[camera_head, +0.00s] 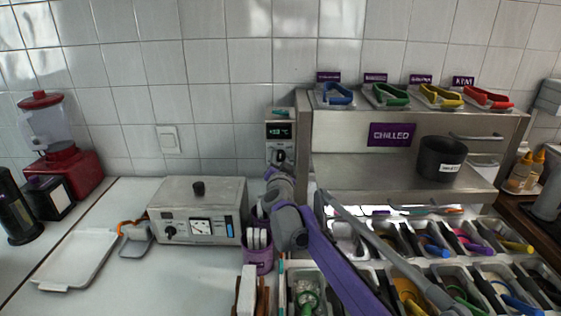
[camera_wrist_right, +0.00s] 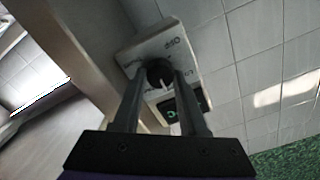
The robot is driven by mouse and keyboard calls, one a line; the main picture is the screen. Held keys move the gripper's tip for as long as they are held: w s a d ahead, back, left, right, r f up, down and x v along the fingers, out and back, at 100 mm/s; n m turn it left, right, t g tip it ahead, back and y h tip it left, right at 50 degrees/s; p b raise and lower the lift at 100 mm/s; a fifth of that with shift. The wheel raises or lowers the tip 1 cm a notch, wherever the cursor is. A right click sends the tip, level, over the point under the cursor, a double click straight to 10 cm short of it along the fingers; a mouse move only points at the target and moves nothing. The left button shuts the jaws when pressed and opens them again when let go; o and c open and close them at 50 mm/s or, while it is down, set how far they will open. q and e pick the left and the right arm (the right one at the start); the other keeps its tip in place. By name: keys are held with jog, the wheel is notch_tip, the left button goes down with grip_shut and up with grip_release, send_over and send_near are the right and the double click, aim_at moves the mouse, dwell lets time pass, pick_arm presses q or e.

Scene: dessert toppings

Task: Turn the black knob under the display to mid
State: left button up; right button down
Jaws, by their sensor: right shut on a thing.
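The black knob (camera_wrist_right: 157,70) sits on a light control panel (camera_wrist_right: 140,52) on the wall, between the two fingertips of my right gripper (camera_wrist_right: 160,78). The gripper is shut on the knob. A white mark shows on the knob, and a label reading OFF is printed on the panel beside it. In the head view the panel's display (camera_head: 279,131) reads about +10 °C, and the knob (camera_head: 277,156) is under it, partly hidden by my right gripper (camera_head: 276,168). My left gripper is not in view.
A steel shelf (camera_head: 350,168) with a CHILLED sign (camera_head: 391,135) and a black pot (camera_head: 441,158) stands right of the panel. Topping trays with utensils lie below. A grey box with dials (camera_head: 190,208) stands left on the counter.

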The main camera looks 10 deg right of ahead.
dwell(0.3)
jog(key=shift+c, duration=2.2)
grip_release()
jog(key=shift+s, duration=0.15)
jog(key=s+a, duration=0.2)
jog(key=s, duration=0.8)
jog(key=shift+s, duration=0.2)
jog(key=shift+a, duration=0.1)
